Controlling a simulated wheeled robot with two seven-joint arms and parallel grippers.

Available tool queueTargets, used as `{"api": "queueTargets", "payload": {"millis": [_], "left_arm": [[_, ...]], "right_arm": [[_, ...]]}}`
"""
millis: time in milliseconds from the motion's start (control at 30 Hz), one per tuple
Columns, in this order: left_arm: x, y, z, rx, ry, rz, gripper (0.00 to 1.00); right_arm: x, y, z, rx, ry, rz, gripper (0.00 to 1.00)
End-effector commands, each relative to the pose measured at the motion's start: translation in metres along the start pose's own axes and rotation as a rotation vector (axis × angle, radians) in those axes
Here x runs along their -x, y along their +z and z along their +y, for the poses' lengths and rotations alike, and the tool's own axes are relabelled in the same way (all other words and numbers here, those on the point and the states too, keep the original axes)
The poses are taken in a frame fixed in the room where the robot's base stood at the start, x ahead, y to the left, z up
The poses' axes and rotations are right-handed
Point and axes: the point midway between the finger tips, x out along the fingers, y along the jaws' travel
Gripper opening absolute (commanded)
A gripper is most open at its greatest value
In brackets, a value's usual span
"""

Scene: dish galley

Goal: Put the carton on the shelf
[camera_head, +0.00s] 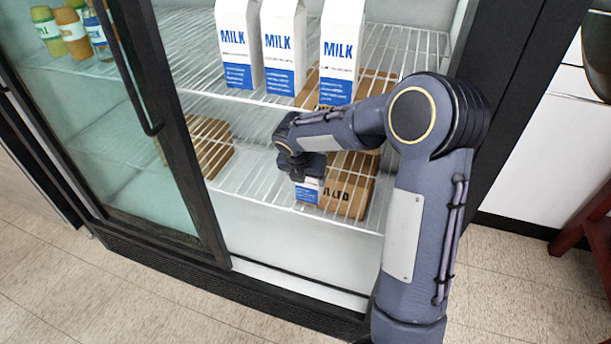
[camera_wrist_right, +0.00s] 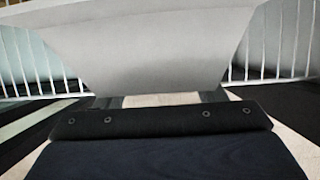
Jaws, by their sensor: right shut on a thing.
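My right gripper (camera_head: 302,168) is at the lower wire shelf (camera_head: 255,184) of the open fridge, shut on a milk carton (camera_head: 309,190). Only a small white and blue lower part of this carton shows below the gripper; my arm hides the rest. In the right wrist view the pale carton (camera_wrist_right: 160,50) fills the upper middle between the fingers. I cannot tell whether its base touches the shelf. My left gripper is not in view.
Three milk cartons (camera_head: 237,45) stand on the upper wire shelf (camera_head: 200,80). A brown box (camera_head: 350,192) is beside the held carton; another brown box (camera_head: 208,143) lies further left. A glass door (camera_head: 125,165) covers the left side, with bottles (camera_head: 72,30) behind it.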

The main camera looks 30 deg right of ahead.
Motion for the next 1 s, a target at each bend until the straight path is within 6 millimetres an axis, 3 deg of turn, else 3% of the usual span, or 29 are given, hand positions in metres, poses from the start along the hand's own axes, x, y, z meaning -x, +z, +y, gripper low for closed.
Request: {"api": "queueTargets", "payload": {"millis": [267, 300, 433, 767, 867, 1000], "left_arm": [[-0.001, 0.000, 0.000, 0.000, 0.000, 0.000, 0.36], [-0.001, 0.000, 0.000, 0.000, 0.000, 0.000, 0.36], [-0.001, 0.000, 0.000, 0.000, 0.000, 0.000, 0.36], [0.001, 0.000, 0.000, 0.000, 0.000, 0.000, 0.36], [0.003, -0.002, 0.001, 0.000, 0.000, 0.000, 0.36], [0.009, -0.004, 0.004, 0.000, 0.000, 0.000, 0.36]], "right_arm": [[-0.001, 0.000, 0.001, 0.000, 0.003, -0.004, 0.03], [-0.002, -0.001, 0.000, 0.000, -0.001, 0.000, 0.67], [-0.002, -0.001, 0.000, 0.000, -0.001, 0.000, 0.84], [0.001, 0.000, 0.000, -0.001, 0.000, 0.000, 0.85], [0.010, 0.001, 0.000, -0.001, 0.001, -0.001, 0.85], [0.037, 0.002, 0.000, -0.001, 0.002, -0.002, 0.85]]}}
